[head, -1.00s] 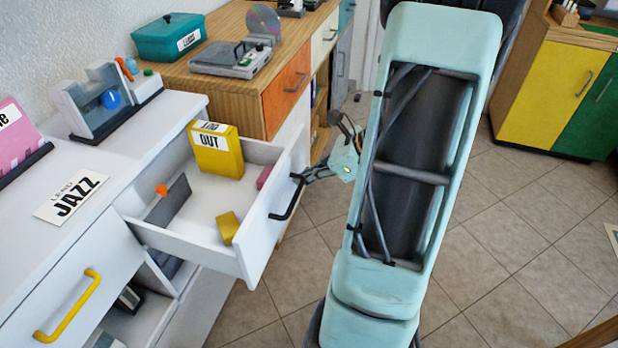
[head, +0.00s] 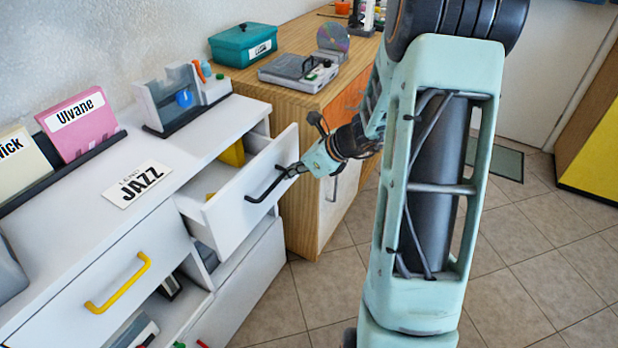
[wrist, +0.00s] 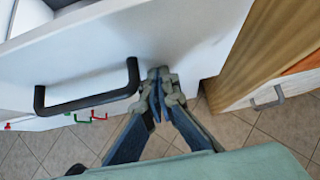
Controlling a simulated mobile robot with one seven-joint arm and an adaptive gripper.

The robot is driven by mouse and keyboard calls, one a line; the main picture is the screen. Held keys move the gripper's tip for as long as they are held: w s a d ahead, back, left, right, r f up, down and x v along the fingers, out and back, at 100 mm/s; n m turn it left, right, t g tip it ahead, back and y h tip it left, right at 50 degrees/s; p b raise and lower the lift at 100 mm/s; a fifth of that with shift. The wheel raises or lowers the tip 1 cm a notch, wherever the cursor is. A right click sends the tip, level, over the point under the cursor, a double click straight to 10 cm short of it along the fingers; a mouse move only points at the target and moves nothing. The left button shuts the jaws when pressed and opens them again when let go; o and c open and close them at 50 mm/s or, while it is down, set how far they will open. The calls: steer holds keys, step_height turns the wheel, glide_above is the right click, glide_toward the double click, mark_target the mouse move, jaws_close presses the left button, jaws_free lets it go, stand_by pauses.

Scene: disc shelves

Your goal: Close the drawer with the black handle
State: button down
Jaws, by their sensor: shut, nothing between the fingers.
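The white drawer with the black handle (head: 238,199) is partly open, pulled out of the white cabinet. Its black handle (head: 266,184) is on the front, and it shows large in the wrist view (wrist: 88,100). My gripper (head: 292,171) is at the drawer front, beside the right end of the handle. In the wrist view my gripper (wrist: 160,74) has its fingertips together against or very close to the white front; exact contact is hard to tell. Nothing is between the fingers. Inside the drawer, part of a yellow box (head: 232,154) shows; the rest of the contents are mostly hidden.
A closed drawer with a yellow handle (head: 119,284) is to the left. A wooden cabinet (head: 297,105) stands to the right with a teal box (head: 243,44) on top. A JAZZ card (head: 137,184) lies on the white top. Tiled floor (head: 525,240) is free at right.

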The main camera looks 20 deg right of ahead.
steer(key=w+a, duration=0.1)
steer(key=w, duration=0.1)
steer(key=w+a, duration=0.2)
steer(key=w+a+p, duration=0.1)
steer(key=w+a, duration=0.1)
steer(key=w, duration=0.1)
steer(key=shift+a, duration=0.25)
steer(key=shift+w+a+r, duration=0.1)
steer(key=shift+w, duration=0.05)
steer(key=shift+w+a+r, duration=0.1)
steer(key=shift+r, duration=0.05)
